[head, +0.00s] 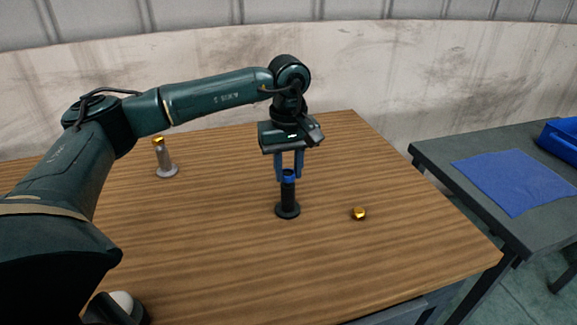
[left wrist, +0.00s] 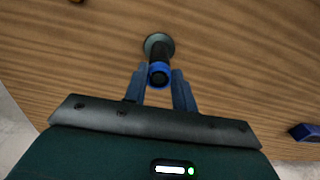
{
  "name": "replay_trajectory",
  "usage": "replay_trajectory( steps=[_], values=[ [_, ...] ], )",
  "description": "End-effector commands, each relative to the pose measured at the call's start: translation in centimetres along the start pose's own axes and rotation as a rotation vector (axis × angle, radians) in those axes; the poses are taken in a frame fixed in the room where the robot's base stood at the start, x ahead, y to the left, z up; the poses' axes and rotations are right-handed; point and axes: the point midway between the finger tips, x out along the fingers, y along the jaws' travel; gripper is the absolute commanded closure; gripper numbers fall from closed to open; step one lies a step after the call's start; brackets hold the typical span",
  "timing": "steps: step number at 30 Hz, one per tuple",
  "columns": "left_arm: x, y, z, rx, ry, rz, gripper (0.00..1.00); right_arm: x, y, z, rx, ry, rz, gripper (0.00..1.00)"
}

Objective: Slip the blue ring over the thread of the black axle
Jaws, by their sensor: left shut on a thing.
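The black axle (head: 288,198) stands upright on its round flange on the wooden table, below my left gripper. The blue ring (head: 288,177) is at the axle's top end, between the blue fingers of my left gripper (head: 289,176), which is shut on it. In the left wrist view the ring (left wrist: 159,75) lines up with the axle (left wrist: 159,50), and its middle looks dark. The ring looks to be around the axle's tip, but how far down it sits cannot be told. My right gripper is not in view.
A grey post (head: 166,162) with a gold top stands at the back left of the wooden table (head: 220,260). A small gold nut (head: 359,213) lies right of the axle. A grey side table at right bears a blue mat (head: 515,182) and a blue bin (head: 562,138).

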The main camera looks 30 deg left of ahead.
Motion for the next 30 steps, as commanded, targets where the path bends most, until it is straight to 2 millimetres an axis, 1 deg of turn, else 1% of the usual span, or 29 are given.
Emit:
replay_trajectory(
  steps=[4, 5, 12, 14, 23, 24, 26, 30],
  values=[
    [0.0, 0.0, 0.0, 0.000, 0.000, 0.000, 0.94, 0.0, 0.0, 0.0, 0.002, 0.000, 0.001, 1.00],
    [0.0, 0.0, 0.0, 0.000, 0.000, 0.000, 0.72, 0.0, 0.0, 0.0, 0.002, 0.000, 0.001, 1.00],
    [0.0, 0.0, 0.0, 0.000, 0.000, 0.000, 0.52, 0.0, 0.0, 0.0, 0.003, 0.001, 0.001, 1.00],
    [0.0, 0.0, 0.0, 0.000, 0.000, 0.000, 0.48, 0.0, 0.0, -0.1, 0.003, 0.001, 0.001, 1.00],
    [0.0, 0.0, 0.0, 0.000, 0.000, 0.000, 0.48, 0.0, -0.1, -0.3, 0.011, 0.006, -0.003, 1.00],
    [0.0, 0.0, 0.0, 0.000, 0.000, 0.000, 0.48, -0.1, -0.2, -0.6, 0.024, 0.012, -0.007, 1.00],
    [-0.9, 0.1, 0.0, 0.000, 0.001, 0.004, 0.48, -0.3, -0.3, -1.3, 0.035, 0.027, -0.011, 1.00],
    [-3.8, 0.1, 0.0, 0.000, 0.003, 0.005, 0.48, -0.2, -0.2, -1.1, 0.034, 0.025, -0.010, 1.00]
  ],
)
